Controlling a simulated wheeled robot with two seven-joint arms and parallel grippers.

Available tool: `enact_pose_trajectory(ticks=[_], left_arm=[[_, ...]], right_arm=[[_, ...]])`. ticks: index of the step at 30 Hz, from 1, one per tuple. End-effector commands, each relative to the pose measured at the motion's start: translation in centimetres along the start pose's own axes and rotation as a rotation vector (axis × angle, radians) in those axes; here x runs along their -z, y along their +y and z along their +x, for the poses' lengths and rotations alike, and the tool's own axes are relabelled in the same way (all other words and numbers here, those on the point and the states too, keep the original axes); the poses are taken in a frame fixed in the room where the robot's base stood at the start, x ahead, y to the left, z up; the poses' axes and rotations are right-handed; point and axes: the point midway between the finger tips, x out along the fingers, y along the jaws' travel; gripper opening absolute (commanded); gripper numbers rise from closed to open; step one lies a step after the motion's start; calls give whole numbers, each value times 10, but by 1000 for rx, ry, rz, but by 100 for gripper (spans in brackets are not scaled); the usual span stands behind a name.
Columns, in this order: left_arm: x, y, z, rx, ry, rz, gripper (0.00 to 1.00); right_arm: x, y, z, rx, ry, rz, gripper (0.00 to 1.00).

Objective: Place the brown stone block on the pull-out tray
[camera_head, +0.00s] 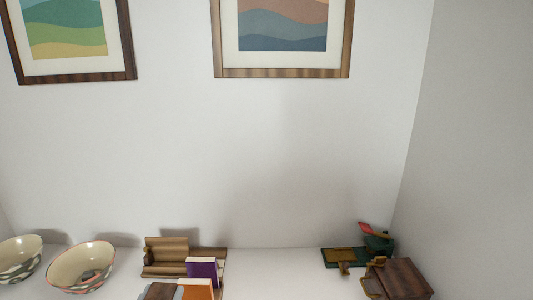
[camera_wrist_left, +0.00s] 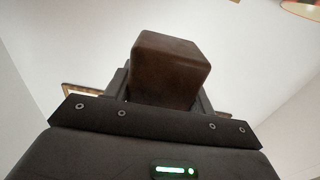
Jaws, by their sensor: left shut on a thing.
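The brown stone block (camera_wrist_left: 170,68) is a dark brown block with rounded edges, seen close up in the left wrist view. My left gripper (camera_wrist_left: 163,90) is shut on it, with one finger on each side. In the head view I cannot clearly make out the left gripper; a dark brown shape (camera_head: 160,291) at the bottom edge is cut off and hard to name. I cannot pick out the pull-out tray for certain. A dark brown wooden box (camera_head: 404,279) with a brassy piece at its left side stands at the lower right. My right gripper is not in view.
Two patterned bowls (camera_head: 80,267) (camera_head: 19,260) stand at the left. A wooden stand (camera_head: 165,257) holds a purple book (camera_head: 202,270), with an orange one (camera_head: 196,290) nearer. A green and brass object (camera_head: 343,257) lies back right. The white surface between is clear; walls rise behind and right.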

Motion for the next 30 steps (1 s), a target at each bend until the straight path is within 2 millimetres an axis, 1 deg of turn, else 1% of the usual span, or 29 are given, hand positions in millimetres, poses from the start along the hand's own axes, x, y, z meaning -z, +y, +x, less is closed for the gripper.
enact_pose_trajectory(ticks=[11,14,16,17,20,21,23,24,26,27,30], left_arm=[[1,0,0,0,4,0,8],[-6,-6,-1,5,1,3,8],[-16,-18,-1,14,-2,8,8],[-22,-25,-2,20,-4,9,8],[-46,-58,-5,39,-10,18,8],[-56,-75,-7,47,-10,21,8],[-69,-100,-10,55,-10,25,8],[-77,-118,-12,58,-10,27,8],[-84,-143,-14,59,-7,28,8],[-87,-158,-16,58,-5,27,8],[-90,-189,-19,48,0,23,8]], right_arm=[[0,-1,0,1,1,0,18],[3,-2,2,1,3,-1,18],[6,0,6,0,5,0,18],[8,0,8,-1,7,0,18],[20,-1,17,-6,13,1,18],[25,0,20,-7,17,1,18],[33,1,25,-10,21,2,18],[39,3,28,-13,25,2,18],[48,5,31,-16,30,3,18],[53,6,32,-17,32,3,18],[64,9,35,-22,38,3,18]])
